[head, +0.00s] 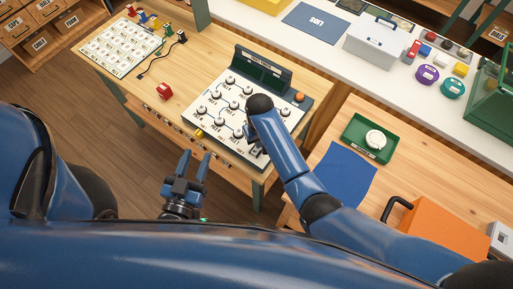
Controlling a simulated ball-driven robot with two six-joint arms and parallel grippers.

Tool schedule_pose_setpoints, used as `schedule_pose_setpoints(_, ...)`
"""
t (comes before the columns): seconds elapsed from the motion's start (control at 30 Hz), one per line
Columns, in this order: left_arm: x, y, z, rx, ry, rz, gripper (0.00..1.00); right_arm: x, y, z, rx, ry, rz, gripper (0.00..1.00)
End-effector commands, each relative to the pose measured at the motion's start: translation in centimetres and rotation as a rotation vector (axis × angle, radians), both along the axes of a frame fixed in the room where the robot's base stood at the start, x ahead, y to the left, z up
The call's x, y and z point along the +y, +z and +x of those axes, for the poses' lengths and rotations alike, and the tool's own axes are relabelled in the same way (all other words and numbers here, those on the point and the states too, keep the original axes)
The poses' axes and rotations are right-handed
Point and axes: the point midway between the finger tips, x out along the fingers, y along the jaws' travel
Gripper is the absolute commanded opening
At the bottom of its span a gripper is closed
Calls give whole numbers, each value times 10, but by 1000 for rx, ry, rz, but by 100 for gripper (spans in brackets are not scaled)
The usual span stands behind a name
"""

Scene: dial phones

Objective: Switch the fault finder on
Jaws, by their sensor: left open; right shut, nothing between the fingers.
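The fault finder (205,104) is a white panel with several dark round knobs or terminals joined by printed lines. It has a dark upright back board with a green strip (262,68) and an orange button (299,97) at its right end. It lies on the wooden bench. My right gripper (256,152) is over the panel's right front part, shut with nothing seen in it; my forearm hides part of the panel, and I cannot tell whether the fingers touch it. My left gripper (194,163) is open and empty, in front of the bench and apart from it.
A green tray (358,148) with a white roll, a blue mat (343,178) and an orange case (428,236) are right.

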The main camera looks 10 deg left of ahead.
Motion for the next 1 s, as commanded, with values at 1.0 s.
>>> schedule_pose_setpoints(1.0, 0, -2, 0, 0, 0, 0, 43, 0, -7, -1, 2, 0, -1, 0)
